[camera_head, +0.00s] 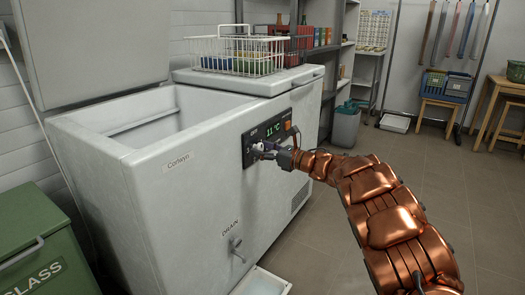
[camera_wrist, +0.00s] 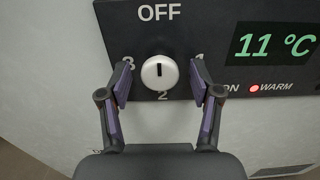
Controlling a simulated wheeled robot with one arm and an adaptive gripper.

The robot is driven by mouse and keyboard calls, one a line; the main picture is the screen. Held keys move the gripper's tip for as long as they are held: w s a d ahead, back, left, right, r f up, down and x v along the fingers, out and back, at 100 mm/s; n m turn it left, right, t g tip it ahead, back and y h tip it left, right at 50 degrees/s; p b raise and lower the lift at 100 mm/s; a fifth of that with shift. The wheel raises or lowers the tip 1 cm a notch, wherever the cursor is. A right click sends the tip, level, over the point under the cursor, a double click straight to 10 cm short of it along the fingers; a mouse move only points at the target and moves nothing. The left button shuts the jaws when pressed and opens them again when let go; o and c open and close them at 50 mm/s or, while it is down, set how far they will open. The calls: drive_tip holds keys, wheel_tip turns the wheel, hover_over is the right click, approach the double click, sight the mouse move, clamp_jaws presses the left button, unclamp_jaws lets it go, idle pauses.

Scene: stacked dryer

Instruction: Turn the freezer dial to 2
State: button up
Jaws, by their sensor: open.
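The freezer dial (camera_wrist: 159,73) is a round pale knob on a black control panel (camera_head: 266,136) on the freezer's front. Its short dark mark lies on the upper half, towards OFF. The panel has OFF above, 1 at right, 2 below and 3 at left. My gripper (camera_wrist: 162,76) is open, with one purple-padded finger on each side of the dial. Gaps show between both fingers and the knob. In the head view my gripper (camera_head: 264,149) is at the panel and hides the dial.
The display (camera_wrist: 275,44) reads 11 °C, and the red WARM light (camera_wrist: 253,88) is lit. The white freezer (camera_head: 190,170) has its left lid (camera_head: 95,45) raised. A drain tap (camera_head: 236,248) sits lower, above a tray (camera_head: 262,284). A green bin (camera_head: 45,245) stands left.

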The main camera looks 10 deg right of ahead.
drive_tip(key=c, duration=1.1)
drive_tip(key=shift+c, duration=0.2)
drive_tip(key=shift+m, duration=0.3)
